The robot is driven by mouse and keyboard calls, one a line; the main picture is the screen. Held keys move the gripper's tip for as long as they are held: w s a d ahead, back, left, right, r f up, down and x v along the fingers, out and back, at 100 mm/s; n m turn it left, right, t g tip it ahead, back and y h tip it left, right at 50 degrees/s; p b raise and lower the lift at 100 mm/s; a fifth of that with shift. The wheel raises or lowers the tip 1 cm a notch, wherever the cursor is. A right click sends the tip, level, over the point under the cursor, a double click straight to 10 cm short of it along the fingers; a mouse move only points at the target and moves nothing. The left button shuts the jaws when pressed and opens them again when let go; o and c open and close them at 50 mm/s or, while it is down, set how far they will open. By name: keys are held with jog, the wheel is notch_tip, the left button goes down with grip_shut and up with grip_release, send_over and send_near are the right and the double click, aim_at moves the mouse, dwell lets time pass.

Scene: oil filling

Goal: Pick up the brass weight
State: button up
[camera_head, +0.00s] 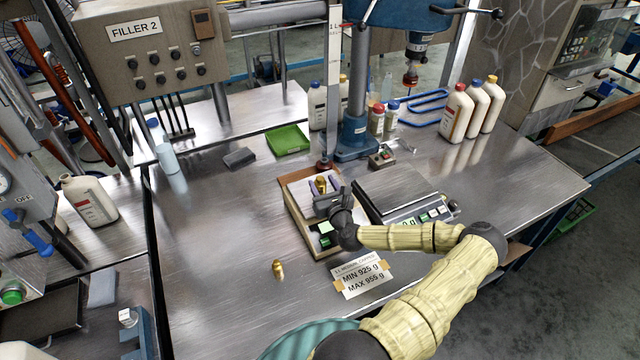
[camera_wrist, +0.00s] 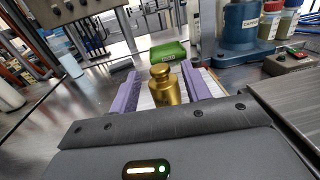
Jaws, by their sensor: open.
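A brass weight (camera_head: 321,183) with a knob on top stands on the pale pan of a small wood-sided scale (camera_head: 290,192). In the wrist view the weight (camera_wrist: 164,88) is upright between the two purple fingers. My gripper (camera_head: 322,188) is open over the scale, with one finger on each side of the weight. In the wrist view, small gaps show between the gripper (camera_wrist: 160,92) and the weight; its lower part is partly hidden by the gripper body. A second, smaller brass weight (camera_head: 278,270) stands on the table front left of the scale.
A larger scale with a metal plate (camera_head: 398,190) sits close on the right. A blue press stand (camera_head: 357,135) and a green tray (camera_head: 288,139) are behind. A MIN/MAX card (camera_head: 362,279) lies in front.

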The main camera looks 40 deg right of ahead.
jog(key=x, duration=0.2)
jog(key=shift+w+d, duration=0.1)
jog(key=shift+w, duration=0.3)
jog(key=shift+s+d, duration=0.15)
jog(key=shift+s, duration=0.1)
jog(key=shift+w, duration=0.1)
jog(key=shift+a, duration=0.25)
